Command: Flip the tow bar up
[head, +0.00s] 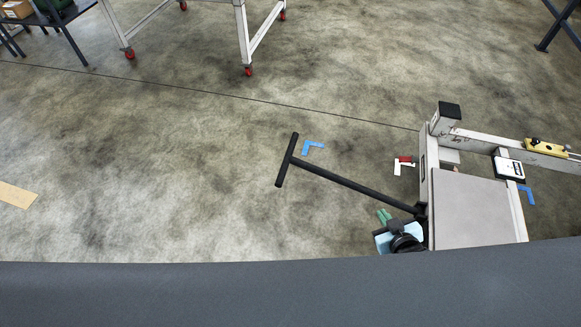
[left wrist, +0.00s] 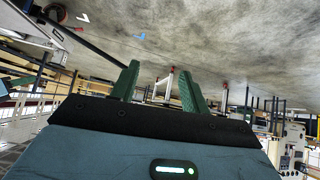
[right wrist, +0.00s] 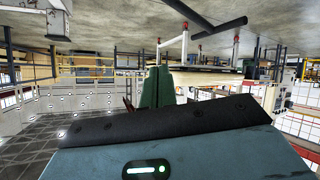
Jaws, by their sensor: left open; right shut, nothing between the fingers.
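The tow bar (head: 350,184) is a black rod with a T-shaped handle (head: 287,160) at its far end. In the head view it runs left and slightly up the picture from the corner of the white trolley (head: 480,212), low over the floor. My right gripper (head: 384,216) is close beside the bar's trolley end, on its lower side in the picture; its green fingers are together and empty. In the right wrist view the fingers (right wrist: 158,88) are shut, with the bar (right wrist: 190,14) beyond them. My left gripper (left wrist: 158,86) is open and empty in the left wrist view.
A white frame on red casters (head: 243,35) stands at the top. A yellow tool (head: 545,147) and a white device (head: 508,168) sit on the trolley. Blue tape corners (head: 312,145) mark the floor.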

